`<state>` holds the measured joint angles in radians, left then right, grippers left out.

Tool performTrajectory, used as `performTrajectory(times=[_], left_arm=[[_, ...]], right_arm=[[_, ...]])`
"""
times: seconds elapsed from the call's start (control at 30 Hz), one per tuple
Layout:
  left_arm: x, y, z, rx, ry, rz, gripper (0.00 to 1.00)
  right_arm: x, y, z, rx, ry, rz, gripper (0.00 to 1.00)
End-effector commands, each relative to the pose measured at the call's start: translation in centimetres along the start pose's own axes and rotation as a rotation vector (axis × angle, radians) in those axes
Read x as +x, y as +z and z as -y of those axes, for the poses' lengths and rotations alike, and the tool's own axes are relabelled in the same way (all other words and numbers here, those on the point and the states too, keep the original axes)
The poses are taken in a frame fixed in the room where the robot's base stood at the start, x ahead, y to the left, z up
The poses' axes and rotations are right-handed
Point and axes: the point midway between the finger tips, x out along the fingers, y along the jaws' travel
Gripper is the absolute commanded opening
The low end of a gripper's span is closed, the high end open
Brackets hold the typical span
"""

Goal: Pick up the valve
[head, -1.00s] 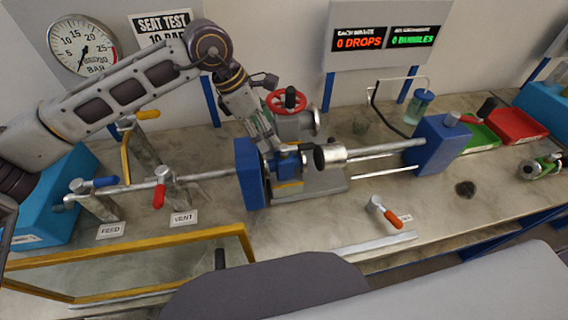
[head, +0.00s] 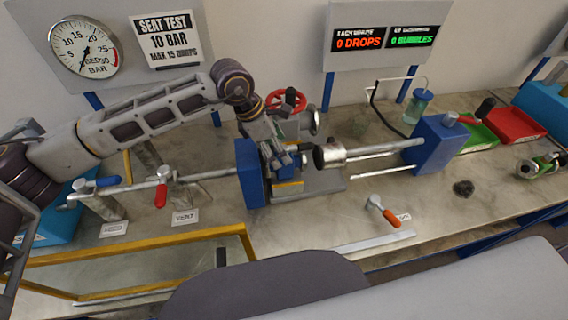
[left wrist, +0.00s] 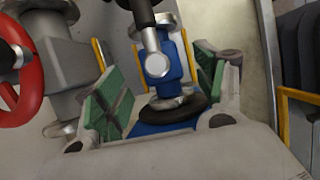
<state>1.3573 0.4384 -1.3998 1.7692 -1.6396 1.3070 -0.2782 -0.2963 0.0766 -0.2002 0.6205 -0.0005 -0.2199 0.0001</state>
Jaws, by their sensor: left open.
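A blue valve (head: 291,160) with a silver stem and a black-ended lever sits in the test rig, beside the rig's left blue clamp plate. In the left wrist view the blue valve body (left wrist: 172,72) lies between the green-padded fingers of my left gripper (left wrist: 160,92). The fingers are spread, with space visible on both sides of the body. In the head view my left gripper (head: 274,150) reaches down from behind and partly hides the valve. My right gripper is not in view.
A red-handwheel valve (head: 288,101) stands close behind the gripper. The blue end block (head: 437,143) and rods are to the right. Green (head: 479,138) and red (head: 515,124) trays and another valve (head: 543,166) are far right. A yellow-framed clear panel (head: 150,262) is in front.

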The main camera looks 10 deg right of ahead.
Motion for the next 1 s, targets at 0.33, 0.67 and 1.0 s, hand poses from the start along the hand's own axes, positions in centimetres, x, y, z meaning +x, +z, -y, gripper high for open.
performTrajectory(times=[0.33, 0.67, 1.0], left_arm=[[2.0, 0.0, 0.1, 0.001, -0.003, -0.001, 0.71], [5.0, 0.0, 0.1, 0.001, -0.001, 0.001, 0.71], [5.2, -0.1, 0.1, 0.0, 0.0, 0.0, 0.71]], right_arm=[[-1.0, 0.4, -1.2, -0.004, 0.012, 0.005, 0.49], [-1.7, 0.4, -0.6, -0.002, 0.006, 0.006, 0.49], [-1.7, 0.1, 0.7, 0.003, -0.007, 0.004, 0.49]])
